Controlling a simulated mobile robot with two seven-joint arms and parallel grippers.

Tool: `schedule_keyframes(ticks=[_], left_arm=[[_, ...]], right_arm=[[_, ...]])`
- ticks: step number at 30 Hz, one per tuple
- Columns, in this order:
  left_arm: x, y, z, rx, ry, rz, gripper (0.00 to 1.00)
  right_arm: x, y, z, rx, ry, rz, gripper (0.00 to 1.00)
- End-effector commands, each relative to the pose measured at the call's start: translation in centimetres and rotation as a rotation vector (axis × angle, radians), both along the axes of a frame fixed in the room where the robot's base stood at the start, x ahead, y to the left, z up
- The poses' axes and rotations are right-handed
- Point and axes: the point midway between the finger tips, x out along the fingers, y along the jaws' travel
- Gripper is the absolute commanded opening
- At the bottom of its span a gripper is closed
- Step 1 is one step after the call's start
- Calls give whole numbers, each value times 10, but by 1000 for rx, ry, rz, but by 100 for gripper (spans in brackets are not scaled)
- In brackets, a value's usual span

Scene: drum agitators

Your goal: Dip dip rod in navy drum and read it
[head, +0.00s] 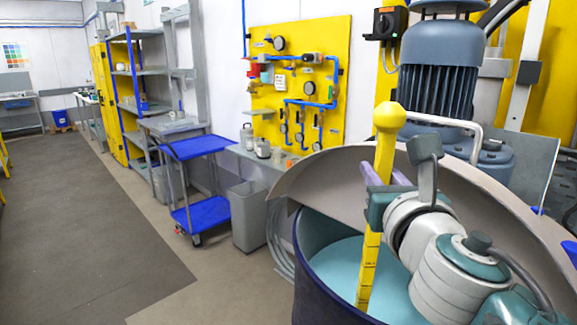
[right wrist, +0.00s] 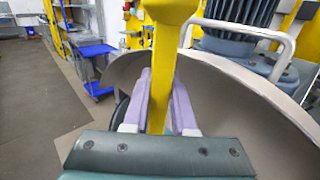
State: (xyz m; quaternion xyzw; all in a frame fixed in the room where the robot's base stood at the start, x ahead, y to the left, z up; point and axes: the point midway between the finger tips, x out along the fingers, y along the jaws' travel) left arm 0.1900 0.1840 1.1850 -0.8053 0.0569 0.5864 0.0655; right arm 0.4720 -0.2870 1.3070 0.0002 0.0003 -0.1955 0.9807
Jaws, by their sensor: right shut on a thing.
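The yellow dip rod (head: 369,265) has a knob on top and dark graduation marks along its lower part. My right gripper (head: 386,176) is shut on it below the knob. In the right wrist view the rod (right wrist: 160,85) stands between the lavender fingers (right wrist: 160,100). The rod is nearly upright, its lower part inside the navy drum (head: 306,272), in front of teal liquid (head: 335,268). I cannot tell whether its lower end is in the liquid or just above it. The marks are too small to read. My left gripper is not in view.
A large grey curved lid (head: 480,185) stands raised behind the drum, with a blue motor (head: 440,75) beyond it. A grey bin (head: 249,215) and a blue cart (head: 196,148) stand left of the drum. The floor (head: 75,230) at left is clear.

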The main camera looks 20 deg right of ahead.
Motion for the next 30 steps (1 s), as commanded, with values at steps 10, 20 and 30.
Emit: schedule_keyframes(ticks=[10,20,30], left_arm=[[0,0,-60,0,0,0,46],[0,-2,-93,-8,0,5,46],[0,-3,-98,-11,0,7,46]], right_arm=[[0,0,-61,-2,-1,1,0],[0,0,-98,-2,-1,1,0],[0,0,-102,-2,-1,1,0]])
